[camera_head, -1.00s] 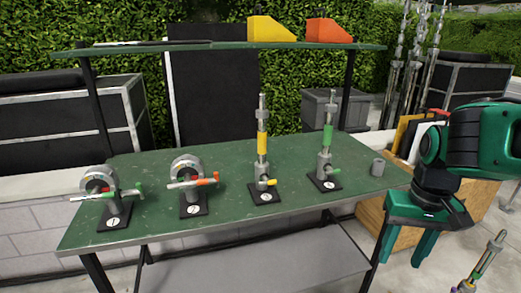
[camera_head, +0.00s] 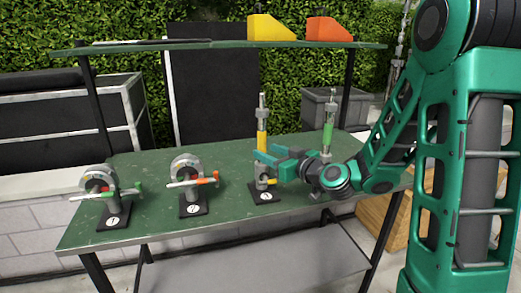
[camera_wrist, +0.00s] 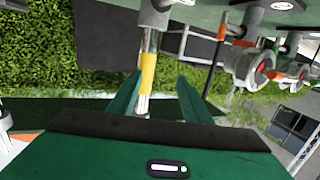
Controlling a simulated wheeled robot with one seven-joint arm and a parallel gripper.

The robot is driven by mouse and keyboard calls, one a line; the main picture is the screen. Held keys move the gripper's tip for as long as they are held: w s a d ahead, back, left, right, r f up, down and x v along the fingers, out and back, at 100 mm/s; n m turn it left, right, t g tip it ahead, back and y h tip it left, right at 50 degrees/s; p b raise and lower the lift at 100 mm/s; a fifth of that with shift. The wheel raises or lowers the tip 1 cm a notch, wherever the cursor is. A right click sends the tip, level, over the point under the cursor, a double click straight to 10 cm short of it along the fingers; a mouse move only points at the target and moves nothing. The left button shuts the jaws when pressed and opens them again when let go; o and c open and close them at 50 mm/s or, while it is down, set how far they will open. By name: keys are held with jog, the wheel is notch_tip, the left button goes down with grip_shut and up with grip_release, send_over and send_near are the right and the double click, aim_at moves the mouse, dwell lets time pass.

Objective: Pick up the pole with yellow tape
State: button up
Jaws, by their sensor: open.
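The pole with yellow tape (camera_head: 262,143) stands upright in its numbered base (camera_head: 264,197) on the green table. In the wrist view its yellow band (camera_wrist: 147,72) shows between my two fingers, nearer the left one, with a gap to the right one. The fingers cover part of the pole in the head view. Whether a finger touches the pole, I cannot tell.
A pole with green tape (camera_head: 327,135) stands just right, partly behind my arm. Two clamp stands, one with a green handle (camera_head: 113,192) and one with an orange handle (camera_head: 193,183), stand left. A shelf (camera_head: 200,47) with yellow and orange blocks runs above the table's back.

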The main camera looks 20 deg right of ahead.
jog(key=shift+w+d+r+m+t+h, duration=0.6)
jog(key=shift+w+d+r+m+t, duration=0.1)
jog(key=shift+w+t, duration=0.15)
jog(key=x, duration=1)
jog(key=shift+w, duration=0.3)
grip_shut()
